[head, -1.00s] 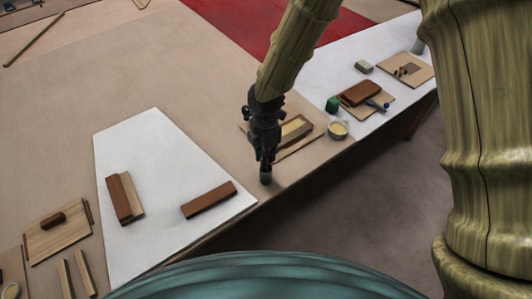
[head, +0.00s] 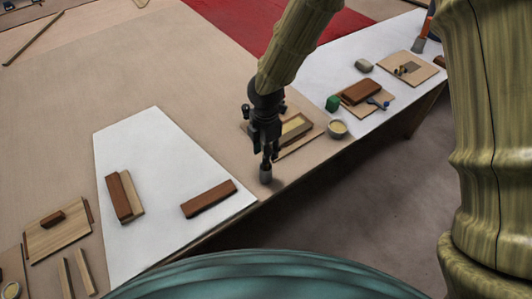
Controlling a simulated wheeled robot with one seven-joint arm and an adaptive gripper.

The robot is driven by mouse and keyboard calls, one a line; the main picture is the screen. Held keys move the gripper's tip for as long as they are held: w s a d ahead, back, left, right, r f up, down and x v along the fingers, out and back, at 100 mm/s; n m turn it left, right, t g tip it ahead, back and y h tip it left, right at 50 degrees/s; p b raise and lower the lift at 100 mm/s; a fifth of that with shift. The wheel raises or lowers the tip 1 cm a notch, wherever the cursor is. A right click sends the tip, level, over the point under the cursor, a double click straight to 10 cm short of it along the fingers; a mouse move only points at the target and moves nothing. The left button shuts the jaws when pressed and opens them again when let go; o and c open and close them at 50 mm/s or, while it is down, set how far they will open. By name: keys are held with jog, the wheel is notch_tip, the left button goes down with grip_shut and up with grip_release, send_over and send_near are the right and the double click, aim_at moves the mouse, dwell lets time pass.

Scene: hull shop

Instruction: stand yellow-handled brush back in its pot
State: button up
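My gripper (head: 267,152) points down near the table's front edge, just left of a shallow framed tray (head: 297,128). A small grey piece (head: 265,174) shows right below its fingertips. I cannot tell whether this is held, stands on the table, or is part of a brush or a pot. The fingers are too small and dark to show whether they are open or shut. I see no yellow handle. A small round cup (head: 338,128) with pale contents stands right of the tray; I cannot tell if it is the brush's pot.
A brush with an orange handle (head: 427,24) is at the top right, beside my arm. Brown blocks (head: 208,199) lie on the left white sheet (head: 160,220).

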notch_tip(320, 180, up, 11)
jog(key=shift+f+b, duration=0.2)
jog(key=shift+b, duration=0.55)
